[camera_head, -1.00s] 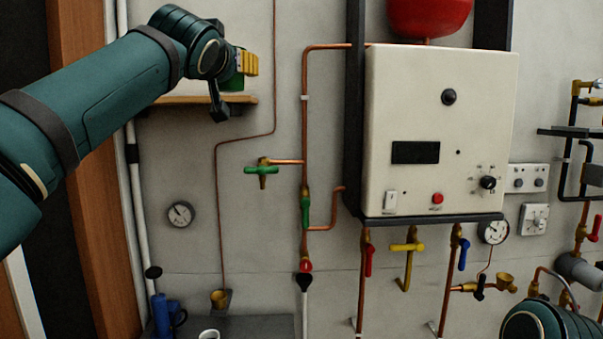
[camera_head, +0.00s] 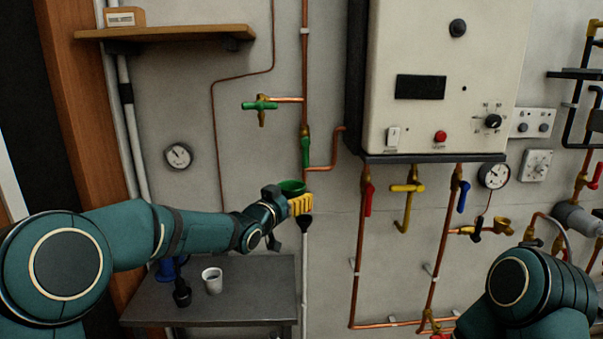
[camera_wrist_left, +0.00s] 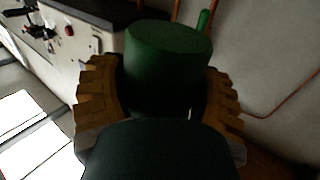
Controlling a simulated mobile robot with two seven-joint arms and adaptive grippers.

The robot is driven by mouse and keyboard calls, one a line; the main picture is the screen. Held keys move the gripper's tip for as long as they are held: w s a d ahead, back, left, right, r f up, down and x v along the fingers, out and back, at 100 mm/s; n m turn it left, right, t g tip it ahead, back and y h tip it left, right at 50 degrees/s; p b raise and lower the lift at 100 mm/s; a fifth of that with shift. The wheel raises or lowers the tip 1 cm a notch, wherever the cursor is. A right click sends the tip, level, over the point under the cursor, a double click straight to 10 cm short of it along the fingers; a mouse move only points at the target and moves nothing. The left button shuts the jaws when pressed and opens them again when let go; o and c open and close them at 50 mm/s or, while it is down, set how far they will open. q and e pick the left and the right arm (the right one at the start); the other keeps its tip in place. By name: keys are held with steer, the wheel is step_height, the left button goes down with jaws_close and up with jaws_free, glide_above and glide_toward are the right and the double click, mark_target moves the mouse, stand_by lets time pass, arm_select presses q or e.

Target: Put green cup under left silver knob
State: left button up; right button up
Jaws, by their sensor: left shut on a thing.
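My left gripper (camera_head: 298,205) is shut on the green cup (camera_head: 292,187), in front of the wall pipes and to the right of the grey bench. In the left wrist view the cup (camera_wrist_left: 168,65) sits between the two yellow-padded fingers (camera_wrist_left: 160,105). I cannot clearly make out a left silver knob. A wall plate with two greyish knobs (camera_head: 533,123) is right of the white boiler. My right gripper is not in view.
A grey bench (camera_head: 240,301) holds a white cup (camera_head: 212,281). The wooden shelf (camera_head: 180,34) is above. A green-handled tap (camera_head: 261,108) sticks out of the wall above the cup. The white boiler (camera_head: 420,75) has red, yellow and blue valves below.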

arm_select(q)
steer(key=s+a+f+n+y+b, duration=0.1)
steer(key=s+a+f, duration=0.15)
steer(key=f, duration=0.55)
steer(key=s+a+f+t+y+b, duration=0.1)
steer(key=s+a+f, duration=0.15)
steer(key=f, duration=0.55)
steer(key=s+a+f+n+y+b, duration=0.15)
steer(key=s+f, duration=0.25)
steer(key=f, duration=0.4)
steer(key=s+a+f+n+t+y+b, duration=0.1)
steer(key=s+a+f+n+y, duration=0.2)
steer(key=s+a+f, duration=0.6)
steer(key=s+f+y, duration=0.1)
steer(key=s+y, duration=0.1)
steer(key=s, duration=0.1)
steer(key=shift+s+f, duration=0.15)
steer(key=shift+s, duration=0.1)
steer(key=shift+n+y, duration=0.25)
